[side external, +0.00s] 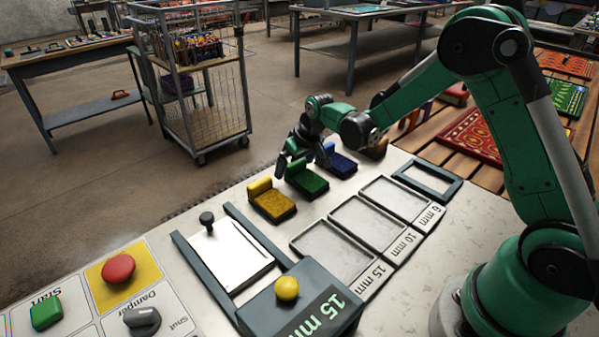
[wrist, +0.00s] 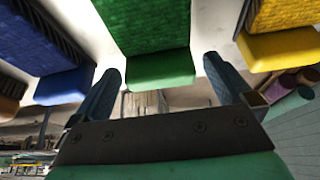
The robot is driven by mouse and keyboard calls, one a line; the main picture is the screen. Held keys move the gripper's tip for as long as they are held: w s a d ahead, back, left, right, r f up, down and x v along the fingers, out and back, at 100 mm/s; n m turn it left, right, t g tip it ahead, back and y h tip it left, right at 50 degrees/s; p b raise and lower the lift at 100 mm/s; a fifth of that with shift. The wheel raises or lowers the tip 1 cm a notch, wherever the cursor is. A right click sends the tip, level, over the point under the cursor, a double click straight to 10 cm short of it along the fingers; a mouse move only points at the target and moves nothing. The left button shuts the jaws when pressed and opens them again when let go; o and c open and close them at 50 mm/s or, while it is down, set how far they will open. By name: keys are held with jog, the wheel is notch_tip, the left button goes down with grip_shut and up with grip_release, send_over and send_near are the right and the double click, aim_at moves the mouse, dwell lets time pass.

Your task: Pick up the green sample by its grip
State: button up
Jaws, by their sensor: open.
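The green sample (side external: 308,183) lies on the pale worktop in the side external view, between the yellow sample (side external: 273,204) and the blue sample (side external: 341,164). Its raised grip (side external: 296,166) is at the end away from my arm's base. My gripper (side external: 291,158) is right at that grip. In the wrist view the green sample's grip (wrist: 161,72) shows between the two fingers of my gripper (wrist: 165,78), which stand apart on either side. Whether the fingers reach fully around the grip, I cannot tell.
The blue sample (wrist: 62,86) and yellow sample (wrist: 280,48) flank the fingers closely in the wrist view. A brown sample (side external: 374,148) lies beyond the blue one. Empty marked trays (side external: 333,250) and a panel with a red button (side external: 118,268) share the worktop.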

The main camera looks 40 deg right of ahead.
jog(key=shift+w+f, duration=0.1)
jog(key=shift+f, duration=0.15)
jog(key=c, duration=1.2)
jog(key=shift+r, duration=0.1)
